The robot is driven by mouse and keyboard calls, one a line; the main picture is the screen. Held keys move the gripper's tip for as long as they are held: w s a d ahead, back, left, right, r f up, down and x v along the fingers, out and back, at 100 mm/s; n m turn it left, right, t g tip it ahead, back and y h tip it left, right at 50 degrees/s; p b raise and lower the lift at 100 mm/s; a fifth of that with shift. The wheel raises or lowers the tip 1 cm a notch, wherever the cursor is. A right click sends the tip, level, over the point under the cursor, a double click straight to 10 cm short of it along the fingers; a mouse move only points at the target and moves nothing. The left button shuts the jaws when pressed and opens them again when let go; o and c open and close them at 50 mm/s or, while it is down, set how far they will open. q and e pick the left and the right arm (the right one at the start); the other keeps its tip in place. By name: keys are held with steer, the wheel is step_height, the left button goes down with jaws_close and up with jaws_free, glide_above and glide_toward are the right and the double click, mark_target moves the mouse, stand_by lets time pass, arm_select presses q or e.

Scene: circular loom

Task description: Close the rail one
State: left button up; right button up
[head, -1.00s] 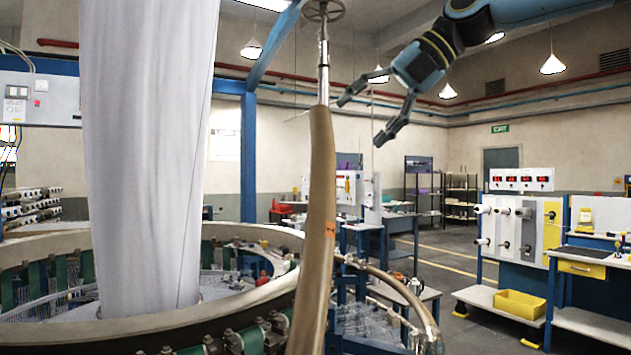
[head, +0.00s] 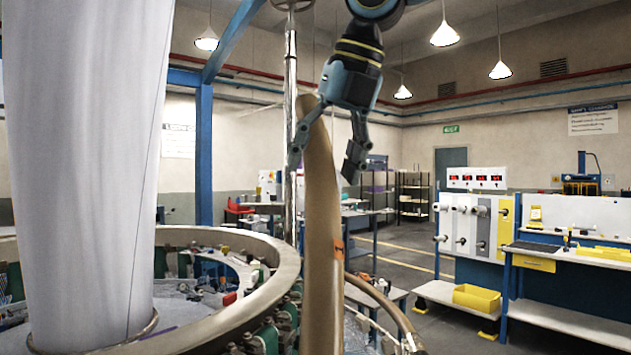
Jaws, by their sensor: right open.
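A tan, tube-like rail piece (head: 328,262) stands nearly upright at the middle of the head view, with an orange mark on it. Its top end leans a little left, beside the metal post (head: 290,85). My right gripper (head: 324,160) comes down from above and is open. Its fingers show on either side of the rail's upper part; I cannot tell whether they touch it. My left gripper is not in view. Another curved rail piece (head: 385,305) lies low, to the right of the upright one.
The loom's round metal rim (head: 283,278) fills the lower left, with the white fabric tube (head: 80,150) rising inside it. A blue column (head: 204,155) stands behind. Workbenches with a yellow bin (head: 477,298) stand to the right, with open floor before them.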

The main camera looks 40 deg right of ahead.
mark_target(318, 185)
steer(key=x, duration=0.4)
steer(key=shift+s+p, duration=0.15)
steer(key=shift+p, duration=0.15)
steer(key=shift+f, duration=0.1)
steer(key=c, duration=1.3)
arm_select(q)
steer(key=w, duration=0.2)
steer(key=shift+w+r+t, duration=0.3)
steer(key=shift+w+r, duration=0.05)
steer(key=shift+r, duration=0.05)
arm_select(e)
jaws_close()
